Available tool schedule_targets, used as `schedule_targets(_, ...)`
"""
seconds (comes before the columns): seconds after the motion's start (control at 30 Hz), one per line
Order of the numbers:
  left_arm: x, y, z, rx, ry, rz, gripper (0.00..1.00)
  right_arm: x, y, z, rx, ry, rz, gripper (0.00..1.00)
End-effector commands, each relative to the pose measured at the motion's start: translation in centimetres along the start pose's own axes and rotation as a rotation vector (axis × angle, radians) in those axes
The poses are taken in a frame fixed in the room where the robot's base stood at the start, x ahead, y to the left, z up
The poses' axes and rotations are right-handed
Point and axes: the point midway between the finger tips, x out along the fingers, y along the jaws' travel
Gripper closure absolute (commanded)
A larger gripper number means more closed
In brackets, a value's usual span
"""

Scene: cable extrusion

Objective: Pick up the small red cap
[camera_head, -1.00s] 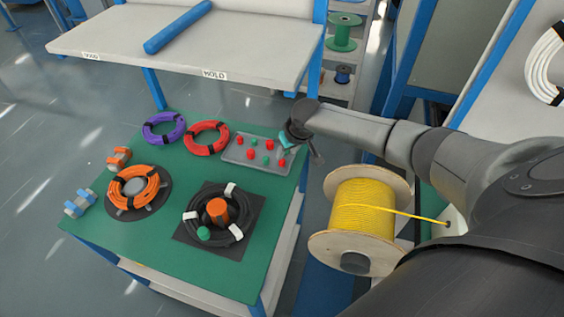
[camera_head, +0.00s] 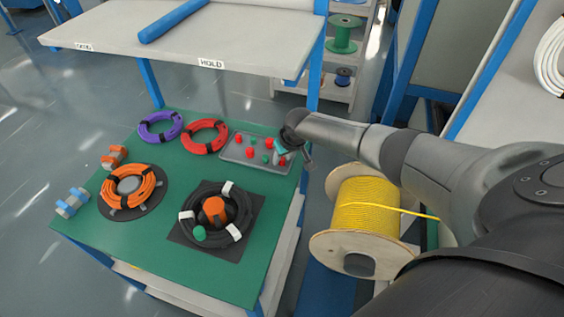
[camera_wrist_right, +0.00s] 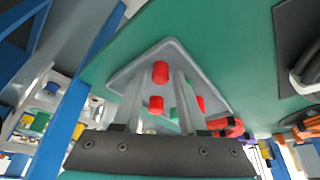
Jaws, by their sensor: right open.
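Several small red caps sit on a grey tray (camera_head: 229,154) with green ones among them, at the back right of the green table. One red cap (camera_head: 283,161) is near the tray's right end. My right gripper (camera_head: 303,158) hangs over that end. In the right wrist view, my right gripper (camera_wrist_right: 159,76) is open and empty. One red cap (camera_wrist_right: 161,72) shows between its fingertips, and another red cap (camera_wrist_right: 156,105) shows lower between the fingers. A third (camera_wrist_right: 201,103) is right of the right finger. I cannot tell how far above them the fingers are. My left gripper is not in view.
Left of the tray lie a red cable coil (camera_head: 205,137) and a purple one (camera_head: 160,128). Nearer are an orange coil (camera_head: 150,188) and a black coil (camera_head: 188,228). A yellow cable spool (camera_head: 368,215) stands right of the table. A white shelf (camera_head: 250,50) is behind.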

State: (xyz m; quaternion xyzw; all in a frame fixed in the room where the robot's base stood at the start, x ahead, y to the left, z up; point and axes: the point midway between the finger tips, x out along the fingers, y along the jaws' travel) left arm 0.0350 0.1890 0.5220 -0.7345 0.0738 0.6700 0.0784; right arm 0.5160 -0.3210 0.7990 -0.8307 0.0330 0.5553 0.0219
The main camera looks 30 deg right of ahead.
Motion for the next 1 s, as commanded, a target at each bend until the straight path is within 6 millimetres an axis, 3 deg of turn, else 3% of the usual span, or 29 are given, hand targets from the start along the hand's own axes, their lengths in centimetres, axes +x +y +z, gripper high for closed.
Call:
schedule_targets(0.1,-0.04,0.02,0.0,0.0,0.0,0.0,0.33,-0.05,-0.03,-0.03,0.0,0.0,-0.001,0.6)
schedule_targets(0.47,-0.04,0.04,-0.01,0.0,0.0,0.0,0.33,-0.06,-0.02,-0.01,0.0,0.0,0.0,1.0)
schedule_targets(1.0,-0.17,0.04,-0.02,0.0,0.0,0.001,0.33,-0.31,-0.01,-0.11,0.0,0.0,0.0,1.0)
